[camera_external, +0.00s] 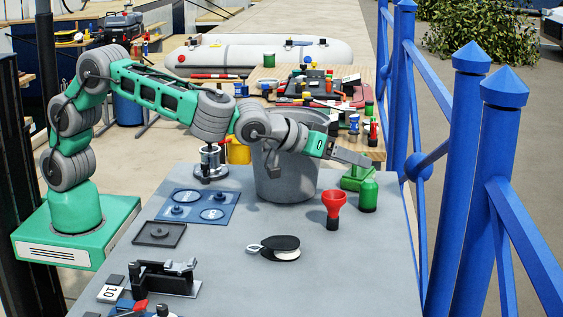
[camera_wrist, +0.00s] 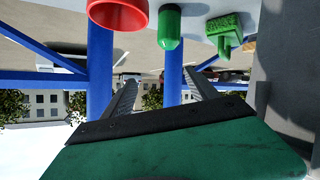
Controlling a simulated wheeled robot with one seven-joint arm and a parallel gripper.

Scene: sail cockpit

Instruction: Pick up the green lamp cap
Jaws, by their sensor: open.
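A green round-topped cylinder (camera_external: 368,195) stands upright at the grey table's right edge, and it looks like the green lamp cap. In the wrist view, which is upside down, the cylinder (camera_wrist: 170,28) is at the top middle. My gripper (camera_external: 362,160) is above and to the left of it, pointing right and roughly level. Its two fingers (camera_wrist: 160,80) are spread, with nothing between them. The gripper does not touch the cylinder.
A red funnel (camera_external: 334,205) stands left of the cylinder, and a green brush (camera_external: 354,178) lies behind it. A grey bucket (camera_external: 284,175) is under my forearm. Blue railing posts (camera_external: 467,190) rise at the right.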

